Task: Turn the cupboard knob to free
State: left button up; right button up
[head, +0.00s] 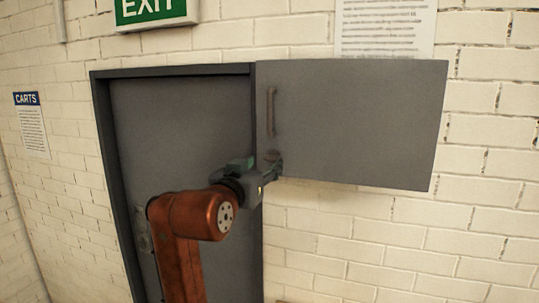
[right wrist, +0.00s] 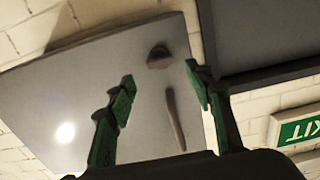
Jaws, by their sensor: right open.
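The grey cupboard (head: 355,120) hangs on the wall, its front closed. Its brown knob (head: 272,155) sits near the lower left corner, below a brown vertical handle (head: 270,112). My right gripper (head: 273,168) is at the knob in the head view and partly overlaps it. In the right wrist view, which is turned over, my right gripper (right wrist: 160,76) is open and empty. The knob (right wrist: 158,56) shows between and just beyond its fingertips, with no clear contact. The handle (right wrist: 174,118) appears between the fingers too. My left gripper is not in view.
A dark grey door (head: 185,120) in a frame stands left of the cupboard, behind my right arm. A green exit sign (head: 155,10) is above it. A carts notice (head: 31,125) and another paper notice (head: 385,28) are on the white brick wall. The wall below the cupboard is clear.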

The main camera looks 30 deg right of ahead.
aim_at(271, 158)
jog(key=p+x, duration=0.1)
jog(key=x, duration=0.3)
jog(key=shift+d+r, duration=0.1)
jog(key=shift+d, duration=0.1)
jog(key=shift+p+x, duration=0.4)
jog(key=shift+x, duration=0.4)
jog(key=shift+w+a, duration=0.1)
jog(key=shift+c, duration=0.3)
jog(key=c, duration=1.1)
